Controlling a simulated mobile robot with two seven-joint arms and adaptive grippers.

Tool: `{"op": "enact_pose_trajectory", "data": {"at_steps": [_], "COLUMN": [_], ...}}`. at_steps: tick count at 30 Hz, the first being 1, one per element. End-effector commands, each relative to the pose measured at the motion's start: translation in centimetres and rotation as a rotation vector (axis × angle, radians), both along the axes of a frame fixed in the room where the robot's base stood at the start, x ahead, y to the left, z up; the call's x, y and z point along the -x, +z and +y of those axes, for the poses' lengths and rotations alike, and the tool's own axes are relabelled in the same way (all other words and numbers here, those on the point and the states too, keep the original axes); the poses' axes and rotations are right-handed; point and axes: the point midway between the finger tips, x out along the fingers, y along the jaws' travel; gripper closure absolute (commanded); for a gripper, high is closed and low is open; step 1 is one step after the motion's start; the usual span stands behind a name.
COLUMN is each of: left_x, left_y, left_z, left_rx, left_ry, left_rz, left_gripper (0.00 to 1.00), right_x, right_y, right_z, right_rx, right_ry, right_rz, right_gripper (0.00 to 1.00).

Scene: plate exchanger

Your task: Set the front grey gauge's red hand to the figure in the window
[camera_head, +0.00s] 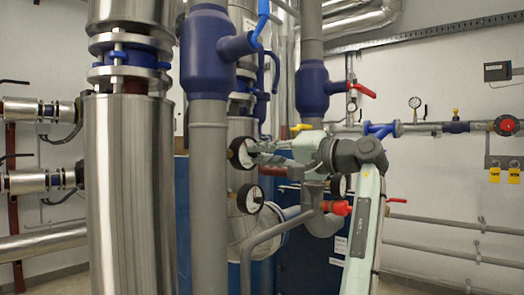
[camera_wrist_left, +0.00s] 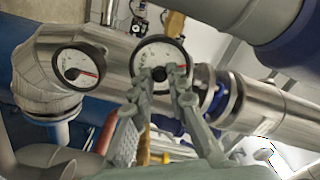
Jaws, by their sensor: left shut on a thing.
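The gauge (camera_head: 241,153) at my left gripper has a white face and a dark rim, and hangs on the grey pipework. It also shows in the left wrist view (camera_wrist_left: 160,50), with a short red mark beside the fingertips. My left gripper (camera_head: 256,154) reaches it from the right in the head view. In the left wrist view the fingers (camera_wrist_left: 164,76) are shut on the small dark knob at the middle of its face. The fingertips hide part of the dial. The hand's exact reading and any window figure are too small to read. My right gripper is not in view.
A second gauge (camera_head: 250,199) sits just below; in the left wrist view it (camera_wrist_left: 78,68) shows a red hand. A third gauge (camera_head: 338,186) is partly behind my arm. Grey pipe (camera_head: 208,190), a red-handled valve (camera_head: 336,207) and a steel tank (camera_head: 128,190) crowd the space.

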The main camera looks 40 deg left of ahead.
Motion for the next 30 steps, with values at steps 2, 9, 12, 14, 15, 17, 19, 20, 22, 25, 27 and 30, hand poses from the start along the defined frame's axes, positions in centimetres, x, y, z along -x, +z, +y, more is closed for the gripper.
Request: {"op": "enact_pose_trajectory", "data": {"at_steps": [2, 9, 12, 14, 15, 17, 19, 20, 22, 25, 27, 30], "left_x": [-0.01, -0.02, -0.03, -0.02, -0.02, -0.02, -0.02, -0.02, -0.02, -0.02, -0.01, -0.02], "left_y": [0.00, -0.03, -0.04, -0.05, -0.05, -0.05, -0.05, -0.05, -0.05, -0.05, -0.04, -0.03], "left_z": [0.00, 0.00, 0.00, 0.00, 0.00, 0.00, 0.00, 0.00, 0.00, 0.00, 0.00, 0.00], "left_rx": [-0.002, -0.005, -0.005, -0.005, -0.005, -0.005, -0.005, -0.005, -0.005, -0.005, -0.005, -0.005], "left_ry": [0.000, -0.001, -0.001, -0.001, -0.001, -0.001, -0.001, 0.000, -0.001, 0.000, 0.000, 0.000], "left_rz": [0.025, 0.066, 0.070, 0.071, 0.071, 0.070, 0.070, 0.070, 0.070, 0.069, 0.069, 0.069], "left_gripper": [1.00, 1.00, 1.00, 1.00, 1.00, 1.00, 1.00, 1.00, 0.80, 0.68, 0.64, 0.64], "right_x": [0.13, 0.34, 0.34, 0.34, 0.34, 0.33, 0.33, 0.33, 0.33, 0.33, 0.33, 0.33], "right_y": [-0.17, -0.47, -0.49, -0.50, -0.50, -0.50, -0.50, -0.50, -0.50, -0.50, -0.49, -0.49], "right_z": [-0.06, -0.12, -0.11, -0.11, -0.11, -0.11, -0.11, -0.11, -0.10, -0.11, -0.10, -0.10], "right_rx": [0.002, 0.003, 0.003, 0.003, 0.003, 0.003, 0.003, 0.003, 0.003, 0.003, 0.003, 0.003], "right_ry": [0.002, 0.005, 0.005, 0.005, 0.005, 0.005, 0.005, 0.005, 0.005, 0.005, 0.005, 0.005], "right_rz": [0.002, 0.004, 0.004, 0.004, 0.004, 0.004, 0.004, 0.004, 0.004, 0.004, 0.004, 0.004], "right_gripper": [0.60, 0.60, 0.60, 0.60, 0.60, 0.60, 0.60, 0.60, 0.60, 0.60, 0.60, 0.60]}}
